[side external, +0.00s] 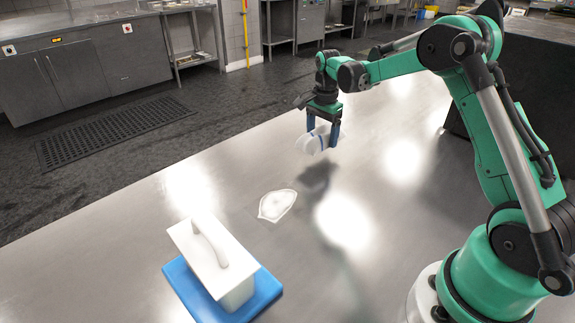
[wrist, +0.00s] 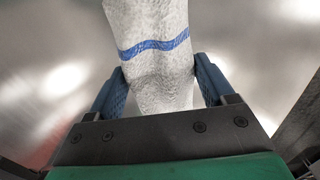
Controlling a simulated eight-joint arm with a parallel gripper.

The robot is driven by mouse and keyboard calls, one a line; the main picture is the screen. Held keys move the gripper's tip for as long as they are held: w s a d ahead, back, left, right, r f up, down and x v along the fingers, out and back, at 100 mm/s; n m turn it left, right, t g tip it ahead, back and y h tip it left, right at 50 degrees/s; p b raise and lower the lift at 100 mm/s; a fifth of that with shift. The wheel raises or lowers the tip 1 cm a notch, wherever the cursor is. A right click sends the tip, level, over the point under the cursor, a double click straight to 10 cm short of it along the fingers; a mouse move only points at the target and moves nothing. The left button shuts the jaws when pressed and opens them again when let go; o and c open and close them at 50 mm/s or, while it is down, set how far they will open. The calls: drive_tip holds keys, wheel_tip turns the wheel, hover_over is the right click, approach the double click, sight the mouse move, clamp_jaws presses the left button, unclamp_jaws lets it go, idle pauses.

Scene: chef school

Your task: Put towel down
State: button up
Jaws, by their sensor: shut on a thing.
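The towel (side external: 313,142) is white with a blue stripe. My gripper (side external: 322,137) is shut on it and holds it above the metal table (side external: 135,222); a dark shadow lies on the table below. In the wrist view the towel (wrist: 152,62) sits between the two blue fingers of my gripper (wrist: 160,88), with its blue stripe just beyond the fingertips. The towel's far end runs out of the top of the wrist view.
A flat white shield-shaped piece (side external: 277,205) lies on the table. A white block with a handle (side external: 212,258) stands on a blue board (side external: 262,291) near the front. The table around the flat piece is clear. A dark floor mat (side external: 112,133) lies beyond the table.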

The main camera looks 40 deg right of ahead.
sight(320, 158)
drive_tip(key=shift+f, duration=2.25)
drive_tip(key=shift+f, duration=0.15)
drive_tip(key=o, duration=1.4)
